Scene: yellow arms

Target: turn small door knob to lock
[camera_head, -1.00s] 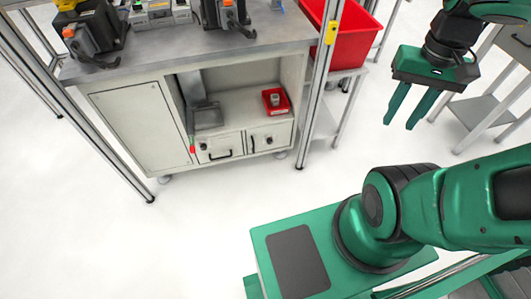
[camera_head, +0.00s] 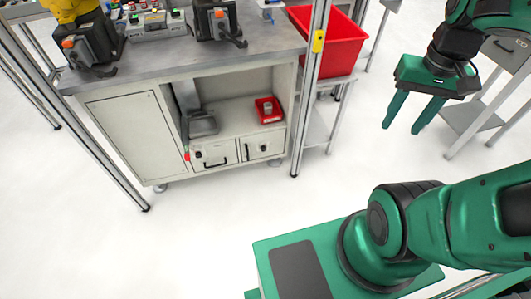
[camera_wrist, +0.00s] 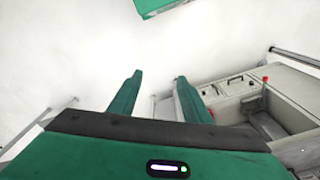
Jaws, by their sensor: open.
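A grey cabinet (camera_head: 134,134) stands under the workbench at centre left, with two small fronts low on its right side. The left front (camera_head: 216,162) has a small dark knob (camera_head: 198,155) and a black handle. The right front (camera_head: 272,152) also has a small dark knob (camera_head: 264,147) and a handle. Which knob the task means, and how each is turned, is too small to tell. My gripper (camera_head: 403,127) is open and empty, right of the cabinet and well apart from it. In the wrist view, the open fingers (camera_wrist: 159,75) point past the cabinet, whose fronts show at right.
A red bin (camera_head: 325,42) stands on a side table right of the bench. A metal frame post (camera_head: 308,95) rises at the cabinet's right corner, with another at left. A small red tray (camera_head: 268,117) sits on the open shelf. White floor before the cabinet is clear.

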